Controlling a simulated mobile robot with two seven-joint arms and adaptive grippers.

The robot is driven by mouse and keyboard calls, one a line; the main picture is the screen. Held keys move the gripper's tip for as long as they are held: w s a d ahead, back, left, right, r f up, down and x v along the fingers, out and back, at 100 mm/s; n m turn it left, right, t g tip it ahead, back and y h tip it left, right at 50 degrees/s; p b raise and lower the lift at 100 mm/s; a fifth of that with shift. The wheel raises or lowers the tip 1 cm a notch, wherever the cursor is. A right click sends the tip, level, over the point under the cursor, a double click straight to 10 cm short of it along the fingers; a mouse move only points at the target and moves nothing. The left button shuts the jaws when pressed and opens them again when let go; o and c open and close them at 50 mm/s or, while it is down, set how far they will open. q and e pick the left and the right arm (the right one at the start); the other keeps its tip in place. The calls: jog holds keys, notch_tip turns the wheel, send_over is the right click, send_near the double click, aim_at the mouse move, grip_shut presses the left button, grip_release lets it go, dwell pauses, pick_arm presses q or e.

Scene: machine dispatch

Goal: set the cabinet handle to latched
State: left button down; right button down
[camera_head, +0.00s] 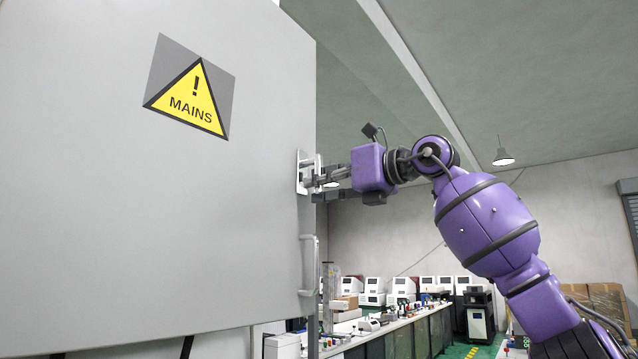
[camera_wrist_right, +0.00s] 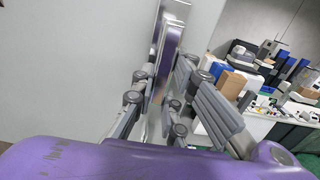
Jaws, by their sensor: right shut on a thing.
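The grey cabinet (camera_head: 120,230) fills the left of the head view, with a yellow MAINS warning sign (camera_head: 190,98) on its face. The metal cabinet handle (camera_head: 303,172) is at the cabinet's right edge. My right gripper (camera_head: 318,178) reaches it from the right and is shut on it. In the right wrist view, the shiny handle (camera_wrist_right: 170,45) runs up between the fingers of my right gripper (camera_wrist_right: 172,95), beside the grey cabinet face (camera_wrist_right: 70,70). The fingers partly hide the handle, and I cannot tell its latch position. My left gripper is not in view.
A vertical bar (camera_head: 308,265) is on the cabinet edge below the handle. A long workbench (camera_head: 400,330) with several machines stands behind, to the right of the cabinet. Brown cardboard boxes (camera_head: 605,300) are at the far right. The space around my right arm looks clear.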

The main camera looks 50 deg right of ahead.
jog(key=shift+s+r, duration=0.1)
jog(key=shift+r, duration=0.15)
jog(key=c, duration=1.9)
grip_release()
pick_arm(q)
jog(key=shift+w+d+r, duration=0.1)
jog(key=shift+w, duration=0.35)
pick_arm(e)
jog(key=shift+o, duration=0.9)
jog(key=shift+f, duration=0.15)
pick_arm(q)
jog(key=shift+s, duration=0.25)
pick_arm(e)
jog(key=s+d, duration=0.1)
jog(key=s, duration=1)
jog(key=shift+s, duration=0.4)
